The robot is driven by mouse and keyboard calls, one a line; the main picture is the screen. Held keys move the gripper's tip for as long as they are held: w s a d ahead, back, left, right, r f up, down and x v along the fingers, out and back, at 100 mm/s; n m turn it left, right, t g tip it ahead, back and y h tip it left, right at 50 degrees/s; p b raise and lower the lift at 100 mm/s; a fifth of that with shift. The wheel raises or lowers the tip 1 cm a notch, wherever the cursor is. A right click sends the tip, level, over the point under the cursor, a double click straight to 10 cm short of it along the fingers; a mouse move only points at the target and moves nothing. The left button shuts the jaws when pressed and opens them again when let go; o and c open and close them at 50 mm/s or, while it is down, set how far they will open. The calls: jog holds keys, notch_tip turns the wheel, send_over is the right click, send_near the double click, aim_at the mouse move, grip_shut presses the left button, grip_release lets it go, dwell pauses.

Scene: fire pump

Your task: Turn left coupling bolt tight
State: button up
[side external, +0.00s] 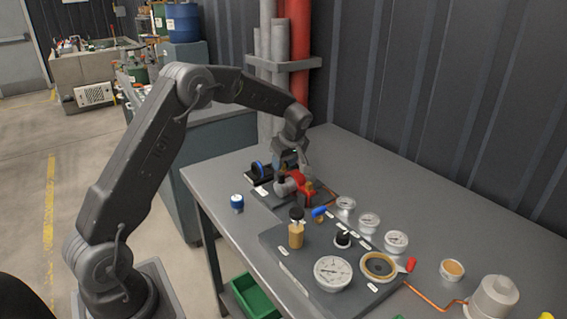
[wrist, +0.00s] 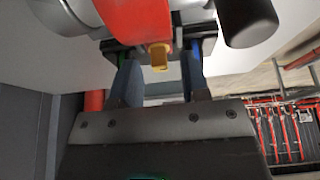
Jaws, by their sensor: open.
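The red pump (side external: 301,188) stands on a dark base on the grey bench. In the wrist view its red body (wrist: 140,14) fills the top, and a brass bolt head (wrist: 159,55) sticks out below it. My gripper (side external: 292,158) is above and behind the pump. In the wrist view my gripper (wrist: 161,70) has its two fingers apart, with the brass bolt between their tips in the picture. I see no finger touching the bolt, and depth is hard to judge. Which coupling side this bolt belongs to cannot be told.
A panel (side external: 290,262) with gauges, a brass cylinder (side external: 296,236) and a blue-handled valve (side external: 319,212) lies in front of the pump. A blue-and-white cap (side external: 237,202) sits near the bench's left edge. Red and grey pipes (side external: 298,50) rise behind. The bench's right rear is clear.

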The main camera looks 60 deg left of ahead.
jog(key=shift+a+f, duration=0.15)
jog(key=shift+f, duration=0.2)
jog(key=shift+c, duration=0.2)
grip_shut()
